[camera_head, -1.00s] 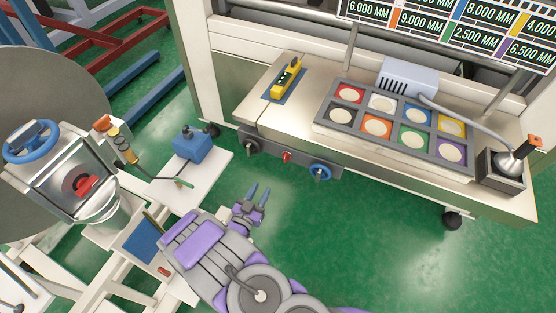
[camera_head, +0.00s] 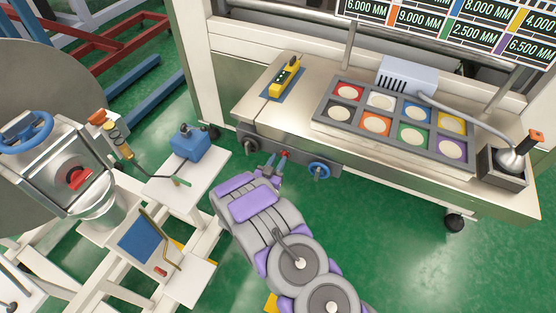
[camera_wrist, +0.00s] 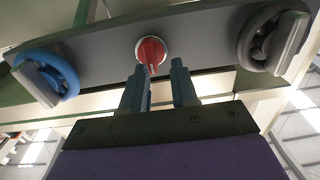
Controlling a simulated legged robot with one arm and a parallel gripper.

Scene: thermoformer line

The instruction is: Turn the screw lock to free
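A small red knob (camera_head: 284,153) sits on the grey front panel (camera_head: 262,148) of the machine, between a dark handwheel and a blue one. It looks like the screw lock, but no label is readable. In the wrist view the red knob (camera_wrist: 151,52) has a raised grip bar, roughly upright. My gripper (camera_head: 268,162) is just in front of the panel, near the knob. In the wrist view my gripper (camera_wrist: 160,75) has its two blue-grey fingers apart, with nothing between them. The left fingertip overlaps the knob's lower edge in the picture; I cannot tell whether they touch.
The blue handwheel (camera_head: 318,170) and the dark handwheel (camera_head: 248,145) flank the knob closely. Above lie a yellow device (camera_head: 287,78) and a tray of coloured squares (camera_head: 322,116). A blue box (camera_head: 190,143) stands on a white stand at left. Green floor is free at lower right.

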